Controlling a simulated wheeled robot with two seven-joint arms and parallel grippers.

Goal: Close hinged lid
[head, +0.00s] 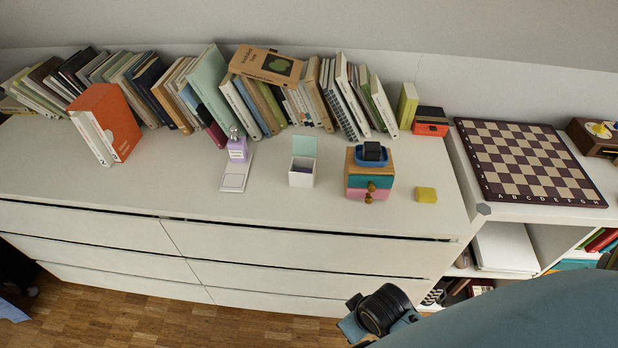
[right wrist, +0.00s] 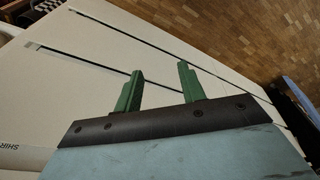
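A small white box (head: 301,179) stands on the dresser top near its middle. Its hinged pale green lid (head: 304,146) is up, at the back of the box, and the box is open with something purple inside. My right arm comes in from the lower right of the head view, in front of the dresser and below its top; its fingertips are hidden there. In the right wrist view the right gripper (right wrist: 157,85) has its two green fingers apart with nothing between them, in front of the white drawer fronts. My left gripper is not in view.
A small wooden drawer unit (head: 356,181) with a blue tray on top stands right of the box. A purple bottle (head: 237,150) on a white stand is to the left. A yellow block (head: 426,195) lies near the right edge. Books line the back. The dresser top before the box is clear.

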